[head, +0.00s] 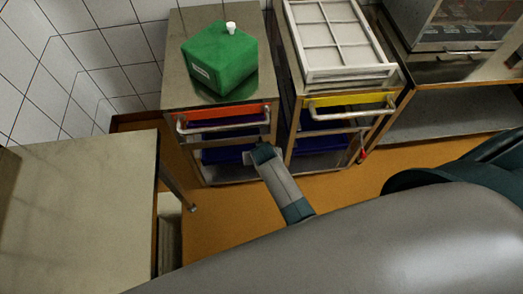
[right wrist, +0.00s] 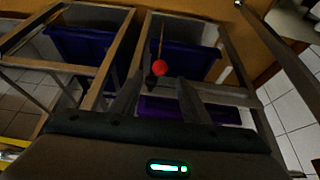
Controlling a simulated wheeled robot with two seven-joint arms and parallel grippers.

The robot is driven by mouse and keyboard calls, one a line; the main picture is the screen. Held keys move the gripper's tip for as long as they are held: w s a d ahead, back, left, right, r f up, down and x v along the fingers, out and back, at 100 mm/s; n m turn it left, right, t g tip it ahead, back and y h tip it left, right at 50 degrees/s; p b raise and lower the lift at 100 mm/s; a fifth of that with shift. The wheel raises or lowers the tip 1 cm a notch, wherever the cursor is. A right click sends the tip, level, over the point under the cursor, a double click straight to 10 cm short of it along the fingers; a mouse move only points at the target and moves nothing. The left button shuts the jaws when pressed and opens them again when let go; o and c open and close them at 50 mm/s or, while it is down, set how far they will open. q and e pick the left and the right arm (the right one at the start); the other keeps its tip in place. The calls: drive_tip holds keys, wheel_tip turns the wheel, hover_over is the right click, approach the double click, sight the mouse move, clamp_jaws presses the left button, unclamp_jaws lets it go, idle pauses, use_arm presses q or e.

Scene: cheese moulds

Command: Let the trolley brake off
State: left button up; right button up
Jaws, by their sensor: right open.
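Two steel trolleys stand side by side in the head view. The left trolley (head: 217,98) has an orange-red front strip (head: 222,116); the right trolley (head: 300,92) has a yellow strip (head: 350,100). A small red piece (head: 363,154) shows low at the right trolley's right side. My right gripper (head: 262,153) is low in front of the gap between the trolleys. In the right wrist view its fingers (right wrist: 160,84) are open, with a red knob (right wrist: 159,68) on a thin rod in line between them. I cannot tell whether they touch it. My left gripper is out of view.
A green canister (head: 218,62) stands on the left trolley. A white gridded frame (head: 335,38) lies on the right trolley. Blue bins (right wrist: 184,45) sit inside the trolley frames. A steel table (head: 80,195) is at left. Orange floor (head: 345,185) is open in front.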

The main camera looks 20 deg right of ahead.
drive_tip(key=v, duration=0.8)
drive_tip(key=shift+r, duration=0.25)
drive_tip(key=shift+a, duration=0.1)
drive_tip(key=s+f+n+g+b, duration=0.1)
drive_tip(key=s+f+b, duration=0.2)
drive_tip(key=s+f, duration=0.55)
drive_tip(key=s+f+n+y+b, duration=0.1)
drive_tip(key=s+f+n+b, duration=0.15)
drive_tip(key=f, duration=1.05)
drive_tip(key=s+f+n+g+b, duration=0.1)
drive_tip(key=s+f+b, duration=0.3)
drive_tip(key=s+f, duration=0.5)
drive_tip(key=s+d+f+g+b, duration=0.1)
drive_tip(key=s+d+f+b, duration=0.2)
drive_tip(key=s+f, duration=0.6)
drive_tip(key=s+d+f+n+g+b, duration=0.1)
drive_tip(key=s+d+f+b, duration=0.2)
drive_tip(key=s+f, duration=0.7)
drive_tip(key=s, duration=0.3)
drive_tip(key=shift+s+d+f, duration=0.15)
drive_tip(key=shift+s+d, duration=0.2)
drive_tip(key=shift+s, duration=0.05)
